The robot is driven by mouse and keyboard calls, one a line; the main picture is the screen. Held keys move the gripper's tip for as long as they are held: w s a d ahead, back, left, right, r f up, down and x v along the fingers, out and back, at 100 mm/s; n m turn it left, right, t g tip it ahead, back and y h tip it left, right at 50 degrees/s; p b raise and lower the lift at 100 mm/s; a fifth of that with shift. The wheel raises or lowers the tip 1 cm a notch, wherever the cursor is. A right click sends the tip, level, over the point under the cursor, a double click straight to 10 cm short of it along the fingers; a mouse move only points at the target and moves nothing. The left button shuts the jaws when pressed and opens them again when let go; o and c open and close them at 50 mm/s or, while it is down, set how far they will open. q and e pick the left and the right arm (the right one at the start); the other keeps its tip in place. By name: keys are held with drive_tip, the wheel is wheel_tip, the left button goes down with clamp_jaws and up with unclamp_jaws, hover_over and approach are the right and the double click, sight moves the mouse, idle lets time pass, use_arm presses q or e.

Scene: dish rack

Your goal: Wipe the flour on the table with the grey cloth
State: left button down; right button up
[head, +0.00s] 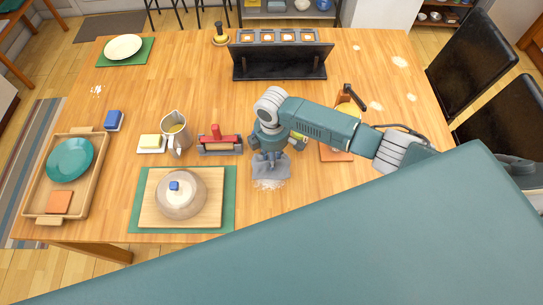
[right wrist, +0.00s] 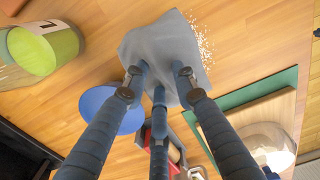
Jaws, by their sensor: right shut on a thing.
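The grey cloth (head: 271,171) lies crumpled against the wooden table under my right gripper (head: 268,155). In the right wrist view the cloth (right wrist: 150,48) spreads past the fingers of my right gripper (right wrist: 158,85), which is shut on it. White flour (head: 269,184) shows at the cloth's near edge; the same speckles show beside the cloth in the right wrist view (right wrist: 203,45). The cloth hides any flour beneath it. Other pale patches lie at the far right of the table (head: 399,62) and white bits at the left (head: 96,90). My left gripper is out of view.
A glass-domed board (head: 181,197) on a green mat (head: 230,205) stands left of the cloth, with a red-handled item (head: 219,140) farther back. A black rack (head: 280,66) stands at the back. A green cup (right wrist: 50,50) is close by in the right wrist view.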

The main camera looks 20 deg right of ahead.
drive_tip(key=shift+w+r+p, duration=0.1)
drive_tip(key=shift+r+p, duration=0.6)
drive_tip(key=shift+r, duration=0.25)
drive_tip(key=shift+w+d+r+p, duration=0.1)
drive_tip(key=shift+w+r+p, duration=0.1)
drive_tip(key=shift+r+p, duration=0.4)
drive_tip(key=shift+s+r, duration=0.15)
drive_tip(key=shift+r, duration=0.25)
drive_tip(key=shift+f, duration=0.1)
